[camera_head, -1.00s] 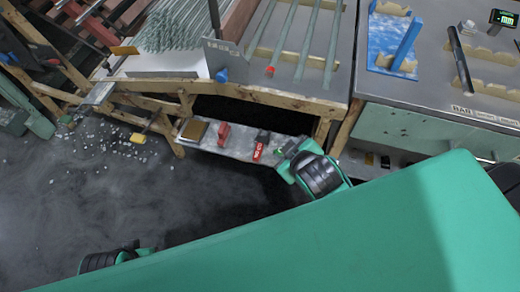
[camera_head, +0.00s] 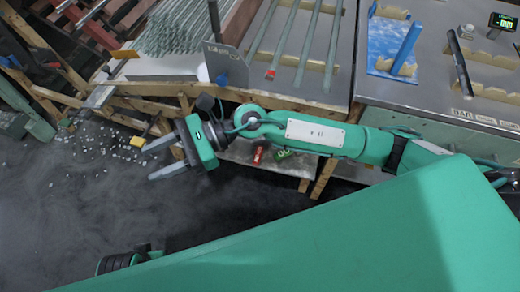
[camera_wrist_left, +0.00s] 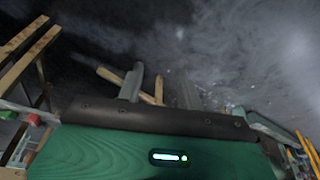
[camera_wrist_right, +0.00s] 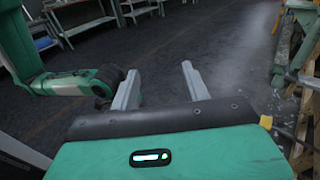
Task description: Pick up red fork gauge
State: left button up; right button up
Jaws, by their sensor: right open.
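A small red item with pale markings (camera_head: 259,155) is on the low shelf under the bench in the head view, partly behind my right arm. I cannot tell whether it is the fork gauge. Another red, upright piece stood further left on this shelf earlier; my right arm now hides that spot. My right gripper (camera_head: 149,163) is open and empty, left of the shelf and pointing left; its parted fingers show in the right wrist view (camera_wrist_right: 159,72). My left gripper (camera_wrist_left: 162,76) has its fingers apart and empty over dark floor in the left wrist view.
A green item (camera_head: 284,154) is beside the red one on the low shelf. Wooden bench legs and rails (camera_head: 322,180) frame the shelf. Glass tubes (camera_head: 308,45) lie on the bench above. Pale shards (camera_head: 98,145) litter the floor at left. The dark floor in front is open.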

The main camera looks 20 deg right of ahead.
jog(key=w+d+f+n+g+h, duration=0.1)
jog(key=w+d+f+n+h, duration=0.1)
jog(key=d+f+n+h, duration=0.45)
jog(key=n+t+h, duration=0.3)
jog(key=h, duration=0.8)
send_near(258, 154)
jog(key=f, duration=0.3)
jog(key=shift+w+d+y, duration=0.1)
jog(key=shift+d+y, duration=0.15)
jog(key=shift+d, duration=0.15)
jog(key=shift+a+f, duration=0.2)
jog(key=shift+f, duration=2.8)
pick_arm(q)
jog(key=shift+w+d+f, duration=0.1)
jog(key=shift+d+f, duration=0.1)
jog(key=shift+f, duration=0.4)
jog(key=shift+d+f, duration=0.15)
jog(key=shift+f, duration=0.45)
pick_arm(e)
jog(key=shift+r, duration=0.1)
grip_shut()
